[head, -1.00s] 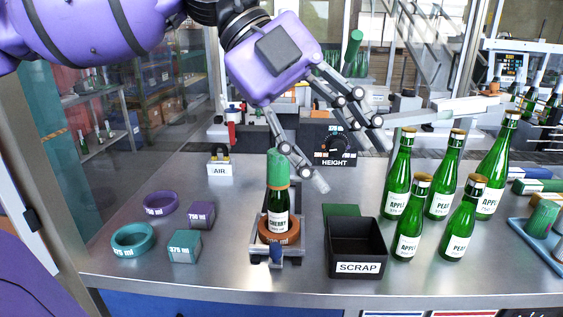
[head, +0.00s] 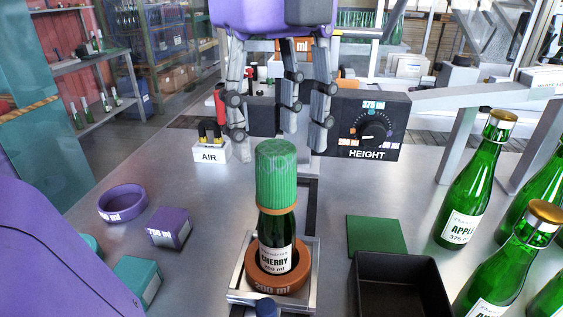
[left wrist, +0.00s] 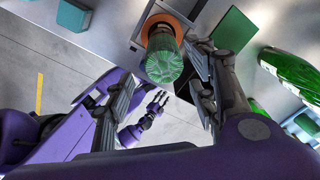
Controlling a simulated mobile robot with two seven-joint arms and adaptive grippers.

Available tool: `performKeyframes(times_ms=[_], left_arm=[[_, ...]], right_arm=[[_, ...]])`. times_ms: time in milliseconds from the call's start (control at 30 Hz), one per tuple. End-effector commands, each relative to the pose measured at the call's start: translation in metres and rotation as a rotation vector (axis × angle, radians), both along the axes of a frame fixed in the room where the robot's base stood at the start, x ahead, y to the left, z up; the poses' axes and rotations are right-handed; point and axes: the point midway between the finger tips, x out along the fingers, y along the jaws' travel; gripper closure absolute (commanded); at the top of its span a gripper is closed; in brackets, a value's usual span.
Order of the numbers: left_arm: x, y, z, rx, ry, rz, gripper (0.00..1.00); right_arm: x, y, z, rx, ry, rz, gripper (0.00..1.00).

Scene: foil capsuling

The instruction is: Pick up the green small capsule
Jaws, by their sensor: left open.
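The green small capsule (head: 276,175) sits like a cap over the neck of the upright cherry bottle (head: 275,250). The bottle stands in an orange 200 ml ring (head: 277,283) on a metal holder. My left gripper (head: 279,143) points down with its fingers spread wide and holds nothing. In the head view its tips show on either side, just above the capsule's top. In the left wrist view the capsule (left wrist: 163,60) lies between the lines of the two fingers, apart from both. A purple arm with a small gripper (left wrist: 157,103), likely my right, shows below; its jaws are unclear.
A black bin (head: 398,285) and a green pad (head: 377,236) lie right of the holder. Several green bottles (head: 470,195) stand farther right. The AIR block (head: 210,148) and HEIGHT dial box (head: 368,127) stand behind. Purple and teal size pieces (head: 168,227) lie left.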

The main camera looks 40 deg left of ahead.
Motion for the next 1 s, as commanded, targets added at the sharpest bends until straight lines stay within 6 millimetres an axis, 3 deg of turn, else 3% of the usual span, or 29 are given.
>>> performKeyframes(times_ms=[600, 867, 1000], left_arm=[[0.003, 0.006, -0.075, -0.002, 0.003, -0.002, 0.48], [0.003, 0.006, -0.079, -0.003, 0.002, -0.001, 0.48], [0.003, 0.006, -0.078, -0.003, 0.002, -0.001, 0.63]], right_arm=[[-0.008, -0.003, -0.002, -0.005, 0.014, -0.001, 0.6], [-0.006, -0.002, -0.002, -0.004, 0.01, 0.001, 0.6], [-0.003, -0.002, -0.001, -0.003, 0.006, 0.002, 0.6]])
